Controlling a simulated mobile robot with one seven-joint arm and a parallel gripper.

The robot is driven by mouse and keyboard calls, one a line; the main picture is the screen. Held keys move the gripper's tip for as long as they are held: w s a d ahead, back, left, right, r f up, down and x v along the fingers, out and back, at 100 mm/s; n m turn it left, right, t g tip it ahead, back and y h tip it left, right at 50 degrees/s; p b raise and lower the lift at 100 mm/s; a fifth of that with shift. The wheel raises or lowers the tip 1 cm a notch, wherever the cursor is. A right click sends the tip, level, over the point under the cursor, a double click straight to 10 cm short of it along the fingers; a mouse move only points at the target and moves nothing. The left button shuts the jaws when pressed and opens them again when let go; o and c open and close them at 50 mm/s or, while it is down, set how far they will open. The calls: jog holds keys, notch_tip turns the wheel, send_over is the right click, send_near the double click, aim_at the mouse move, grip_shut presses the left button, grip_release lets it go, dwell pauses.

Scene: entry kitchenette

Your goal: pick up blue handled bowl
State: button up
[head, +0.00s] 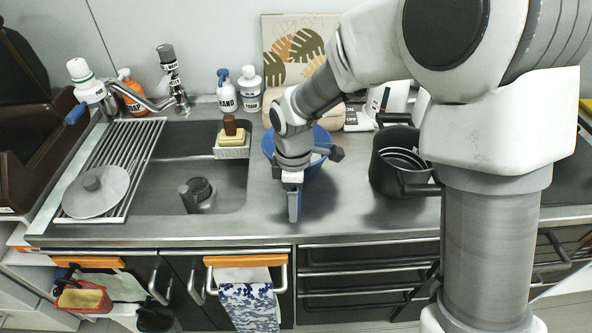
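The blue bowl (322,138) sits on the steel counter, right of the sink. My wrist and gripper (293,200) are in front of it and hide much of its middle and near side. My gripper points down at the bowl's near edge. A narrow blue-grey upright piece shows at the gripper's tip; I cannot tell whether it is the bowl's handle or a finger. The finger gap is not visible, so I cannot tell whether the gripper holds anything.
A dark pot (402,165) stands close on the right. The sink (165,200) is on the left, with a rack (140,150) holding a grey lid (96,192). Bottles (249,90) and a leaf-patterned board (290,32) are behind. Counter front is clear.

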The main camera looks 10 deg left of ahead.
grip_shut()
jog(key=shift+r, duration=0.1)
dwell(1.2)
